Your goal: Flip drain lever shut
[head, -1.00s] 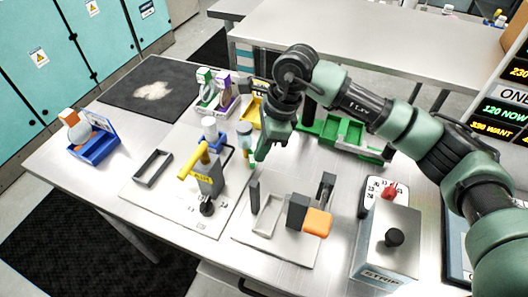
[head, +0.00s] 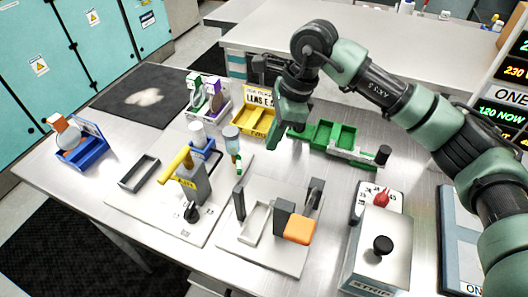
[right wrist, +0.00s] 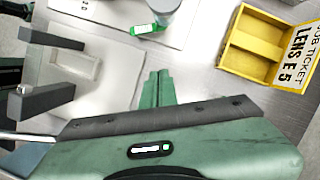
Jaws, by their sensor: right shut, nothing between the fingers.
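A clear cylinder with a blue-grey top (head: 231,134) stands near the middle of the table. A small green lever-like piece (head: 239,166) with a pale label sits at its foot; it also shows in the right wrist view (right wrist: 146,29). I cannot read the label or tell for sure whether this piece is the drain lever. My right gripper (head: 272,147) is shut and empty, right of the cylinder and apart from it. Its closed fingertips (right wrist: 158,73) show below the green piece in the right wrist view. My left gripper is not in view.
A yellow-handled post (head: 190,180) stands left of the cylinder. A fixture with an orange block (head: 299,230) is in front. A yellow tray (head: 256,123) and a green tray (head: 326,135) lie behind. A box with a black knob (head: 382,246) is at right.

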